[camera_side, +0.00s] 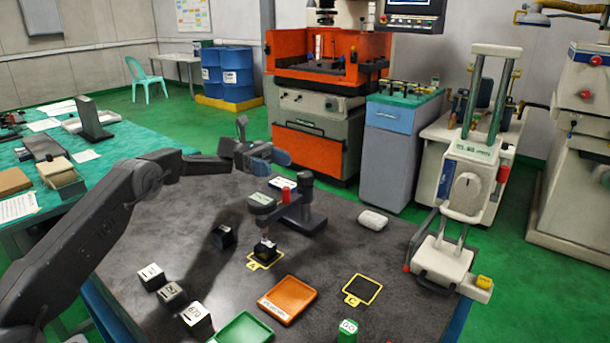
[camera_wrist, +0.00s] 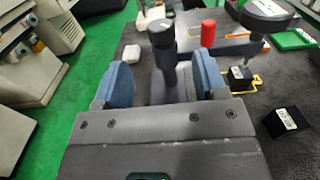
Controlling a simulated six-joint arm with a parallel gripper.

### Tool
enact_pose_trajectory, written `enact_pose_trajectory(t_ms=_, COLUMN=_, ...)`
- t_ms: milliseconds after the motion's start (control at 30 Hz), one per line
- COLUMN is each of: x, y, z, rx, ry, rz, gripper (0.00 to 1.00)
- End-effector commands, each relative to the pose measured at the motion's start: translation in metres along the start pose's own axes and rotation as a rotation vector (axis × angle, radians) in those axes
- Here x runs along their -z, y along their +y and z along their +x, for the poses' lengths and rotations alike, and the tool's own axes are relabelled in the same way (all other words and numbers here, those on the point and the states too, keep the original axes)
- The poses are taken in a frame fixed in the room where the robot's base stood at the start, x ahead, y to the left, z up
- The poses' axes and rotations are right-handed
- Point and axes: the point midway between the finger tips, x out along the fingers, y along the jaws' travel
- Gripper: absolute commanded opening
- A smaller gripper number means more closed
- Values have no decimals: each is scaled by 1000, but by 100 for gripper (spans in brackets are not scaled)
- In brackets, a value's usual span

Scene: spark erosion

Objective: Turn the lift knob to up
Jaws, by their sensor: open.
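My gripper (camera_side: 266,150) is above the table beside a small dark stand (camera_side: 303,208); its blue fingers are apart. In the wrist view my open gripper (camera_wrist: 164,80) has the stand's dark upright post with a round black top (camera_wrist: 162,38) showing between its fingers; I cannot tell contact. The stand carries a red cylinder (camera_wrist: 208,28) and a round dark head (camera_wrist: 265,14). A white press-like unit (camera_side: 466,160) at the right has a round pale dial (camera_side: 465,190). No lift label is readable, so I cannot tell which is the lift knob.
A dark block (camera_side: 265,249) sits under the head at square A. Loose labelled blocks (camera_side: 172,294), an orange tray (camera_side: 287,300), a green tray (camera_side: 243,329) and a white rounded item (camera_side: 373,220) lie around. Square C (camera_side: 361,290) is empty.

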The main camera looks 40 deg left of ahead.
Motion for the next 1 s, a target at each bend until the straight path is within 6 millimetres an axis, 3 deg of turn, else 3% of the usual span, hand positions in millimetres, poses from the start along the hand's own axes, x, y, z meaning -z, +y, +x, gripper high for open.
enact_pose_trajectory(t_ms=200, x=0, y=-1, z=47, rx=6, ry=1, rz=-2, gripper=66)
enact_pose_trajectory(t_ms=433, x=0, y=-1, z=84, rx=3, ry=0, rz=-1, gripper=66)
enact_pose_trajectory(t_ms=633, x=0, y=-1, z=98, rx=2, ry=1, rz=0, gripper=66)
enact_pose_trajectory(t_ms=933, x=0, y=0, z=100, rx=1, ry=1, rz=0, gripper=66)
enact_pose_trajectory(t_ms=1000, x=0, y=0, z=100, rx=1, ry=1, rz=0, gripper=59)
